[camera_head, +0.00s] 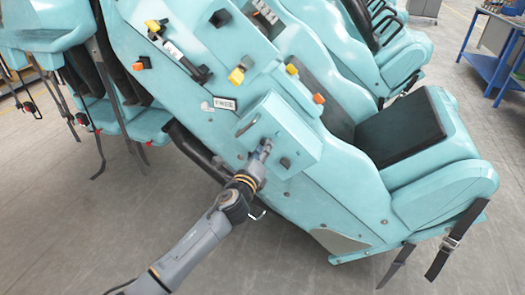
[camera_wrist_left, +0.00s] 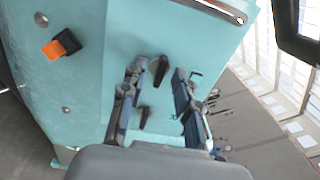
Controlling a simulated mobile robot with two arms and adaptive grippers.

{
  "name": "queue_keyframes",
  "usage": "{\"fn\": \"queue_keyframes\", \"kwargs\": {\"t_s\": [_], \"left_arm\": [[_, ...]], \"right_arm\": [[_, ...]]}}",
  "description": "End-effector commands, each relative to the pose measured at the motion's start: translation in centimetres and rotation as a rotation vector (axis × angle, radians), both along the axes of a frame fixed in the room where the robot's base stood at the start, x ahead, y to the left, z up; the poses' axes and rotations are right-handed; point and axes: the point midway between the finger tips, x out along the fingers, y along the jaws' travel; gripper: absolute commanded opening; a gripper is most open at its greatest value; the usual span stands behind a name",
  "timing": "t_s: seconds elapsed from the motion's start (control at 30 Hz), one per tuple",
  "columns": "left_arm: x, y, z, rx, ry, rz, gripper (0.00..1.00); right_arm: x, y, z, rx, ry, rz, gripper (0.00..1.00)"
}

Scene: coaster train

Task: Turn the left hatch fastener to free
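The turquoise hatch box (camera_head: 297,138) is on the side of the train car in the head view. My left gripper (camera_head: 265,149) reaches it from the lower left, with its fingertips at the left part of the hatch face, where the left fastener is largely hidden. A second dark fastener (camera_head: 285,162) sits to the right. In the left wrist view, my two fingers (camera_wrist_left: 161,82) are apart, and a dark knob (camera_wrist_left: 160,70) shows between them. Whether they touch it I cannot tell. Another dark piece (camera_wrist_left: 145,116) shows below it. My right gripper is not in view.
A curved handle (camera_head: 246,127) is on the hatch at the upper left. A seat (camera_head: 402,130) stands right, with straps hanging. Grey floor (camera_head: 310,275) is open in front.

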Motion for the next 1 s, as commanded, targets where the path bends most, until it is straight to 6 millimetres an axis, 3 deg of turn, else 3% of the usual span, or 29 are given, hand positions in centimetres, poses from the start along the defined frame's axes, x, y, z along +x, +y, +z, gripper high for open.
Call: {"fn": "queue_keyframes", "kwargs": {"t_s": [0.17,0.33,0.73,1.0], "left_arm": [[0.00,-0.01,0.01,0.000,0.000,0.000,0.31],[-0.02,-0.01,-0.01,0.000,0.000,0.000,0.00],[-0.05,-0.02,-0.06,-0.025,0.009,-0.001,0.00],[-0.08,-0.09,-0.10,-0.163,0.054,-0.001,0.00]], "right_arm": [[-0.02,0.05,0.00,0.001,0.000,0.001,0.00],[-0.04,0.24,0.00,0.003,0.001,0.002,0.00],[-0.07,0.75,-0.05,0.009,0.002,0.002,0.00],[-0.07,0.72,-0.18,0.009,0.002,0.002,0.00]]}}
